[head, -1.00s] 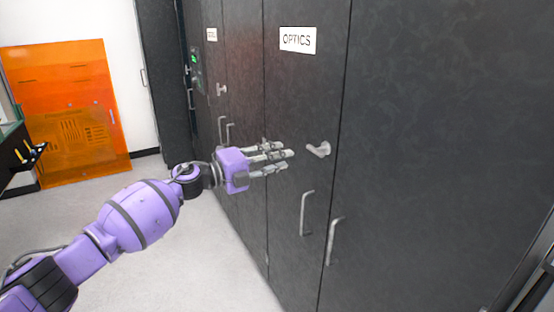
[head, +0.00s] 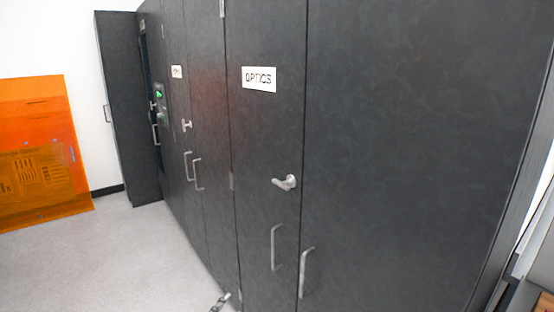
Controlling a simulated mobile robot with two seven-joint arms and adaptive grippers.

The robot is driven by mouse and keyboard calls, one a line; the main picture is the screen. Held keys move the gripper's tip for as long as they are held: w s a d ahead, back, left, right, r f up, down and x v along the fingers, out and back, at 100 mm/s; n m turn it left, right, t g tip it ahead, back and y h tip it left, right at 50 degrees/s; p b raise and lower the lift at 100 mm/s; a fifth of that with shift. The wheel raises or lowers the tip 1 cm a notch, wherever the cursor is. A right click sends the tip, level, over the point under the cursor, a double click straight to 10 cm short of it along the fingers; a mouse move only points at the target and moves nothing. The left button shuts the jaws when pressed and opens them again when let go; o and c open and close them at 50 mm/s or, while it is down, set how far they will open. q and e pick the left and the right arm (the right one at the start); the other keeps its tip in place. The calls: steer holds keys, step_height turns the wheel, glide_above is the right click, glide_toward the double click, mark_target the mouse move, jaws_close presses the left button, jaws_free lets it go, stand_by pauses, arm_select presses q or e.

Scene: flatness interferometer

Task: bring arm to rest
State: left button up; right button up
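Of my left gripper (head: 220,302), only grey fingertips show at the bottom edge of the head view, low in front of the dark cabinet. The rest of that hand and the arm are out of the frame, and I cannot tell whether the fingers are open or shut. No held thing shows. My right gripper is not in view. The cabinet door with the OPTICS sign (head: 259,79) looks closed. Its lever handle (head: 285,182) is clear of the gripper.
Pull handles (head: 275,248) stick out from the dark cabinet fronts (head: 400,150). A dark panel (head: 128,110) stands out at the far end. An orange translucent panel (head: 45,150) is by the white wall. Grey floor (head: 110,260) lies open at left.

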arm_select(q)
steer(key=s+a+f+n+g+y, duration=0.1)
steer(key=s+f, duration=0.5)
steer(key=s, duration=0.6)
steer(key=s+a+f+n+g+y, duration=0.1)
steer(key=s+a+f+n+g, duration=0.2)
steer(key=s, duration=0.9)
steer(key=s+a+f+n+g+y, duration=0.2)
steer(key=s+f+n, duration=0.3)
steer(key=s+f, duration=0.5)
steer(key=s, duration=0.3)
steer(key=shift+a+f+g+p, duration=0.3)
steer(key=shift+p, duration=0.05)
